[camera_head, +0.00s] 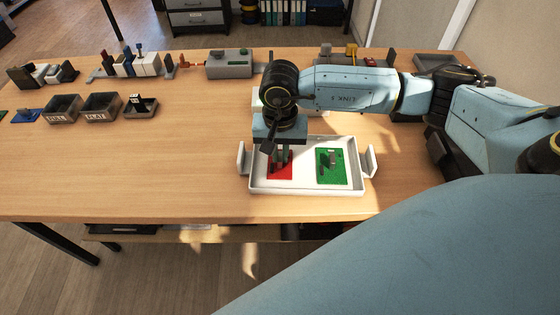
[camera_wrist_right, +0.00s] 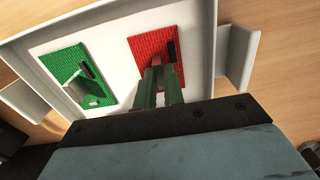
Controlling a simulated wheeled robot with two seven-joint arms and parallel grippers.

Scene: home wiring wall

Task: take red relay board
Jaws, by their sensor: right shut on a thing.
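The red relay board (camera_head: 281,173) lies in the left part of a white tray (camera_head: 310,191) with two side handles, seen in the head view. My right gripper (camera_head: 281,166) points down over the board and is shut on it. In the right wrist view the red board (camera_wrist_right: 148,47) shows beyond the right gripper's fingers (camera_wrist_right: 163,80), which hide part of it. The board appears still inside the tray; I cannot tell whether it is lifted off the tray floor. My left gripper is not in view.
A green board (camera_head: 331,167) lies in the right part of the tray. Small dark bins (camera_head: 63,108) stand at the left, with a row of wall-wiring parts (camera_head: 140,64) along the back. The table's left front (camera_head: 150,170) is clear.

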